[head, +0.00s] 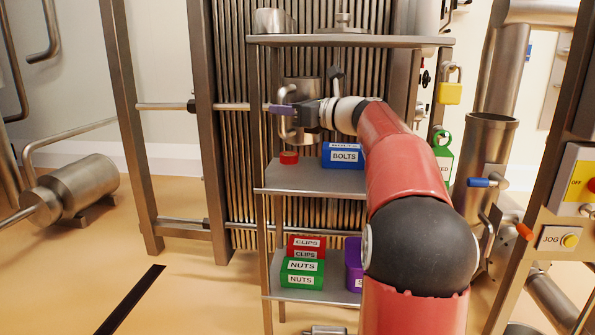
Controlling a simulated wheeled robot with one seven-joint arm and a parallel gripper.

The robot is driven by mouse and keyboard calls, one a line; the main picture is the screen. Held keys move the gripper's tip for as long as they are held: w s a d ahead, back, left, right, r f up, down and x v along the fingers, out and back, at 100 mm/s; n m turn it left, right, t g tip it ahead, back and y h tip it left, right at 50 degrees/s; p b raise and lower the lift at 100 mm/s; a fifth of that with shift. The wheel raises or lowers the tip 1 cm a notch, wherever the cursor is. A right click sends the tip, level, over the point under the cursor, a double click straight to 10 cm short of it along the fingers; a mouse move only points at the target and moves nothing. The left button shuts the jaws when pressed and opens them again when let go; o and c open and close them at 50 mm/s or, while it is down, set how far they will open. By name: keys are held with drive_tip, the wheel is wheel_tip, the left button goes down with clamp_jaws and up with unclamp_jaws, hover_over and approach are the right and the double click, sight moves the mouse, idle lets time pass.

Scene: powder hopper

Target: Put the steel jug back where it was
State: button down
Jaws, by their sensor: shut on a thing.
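The steel jug (302,88) is upright at the shelf rack, between the top and middle shelves. Its curved handle (285,132) shows at its lower left. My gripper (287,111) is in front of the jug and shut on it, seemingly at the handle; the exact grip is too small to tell. My gripper and wrist cover part of the jug. The jug's base appears above the middle shelf (285,182), but I cannot tell whether it touches anything.
On the middle shelf are a small red round piece (289,157) and a blue BOLTS bin (342,156). The top shelf (350,41) holds a steel container (272,22). Below are red CLIPS (306,243), green NUTS (301,272) and purple (353,258) bins.

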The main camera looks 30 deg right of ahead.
drive_tip(key=shift+s+r+p, duration=0.15)
drive_tip(key=shift+r+p, duration=0.4)
drive_tip(key=shift+p, duration=0.05)
wheel_tip(320, 180, down, 11)
drive_tip(key=b, duration=0.1)
drive_tip(key=shift+s+r+b, duration=0.15)
drive_tip(key=shift+s+b, duration=0.05)
drive_tip(key=shift+b, duration=0.1)
drive_tip(key=shift+d, duration=0.1)
drive_tip(key=shift+f, duration=0.25)
drive_tip(key=c, duration=1.3)
unclamp_jaws()
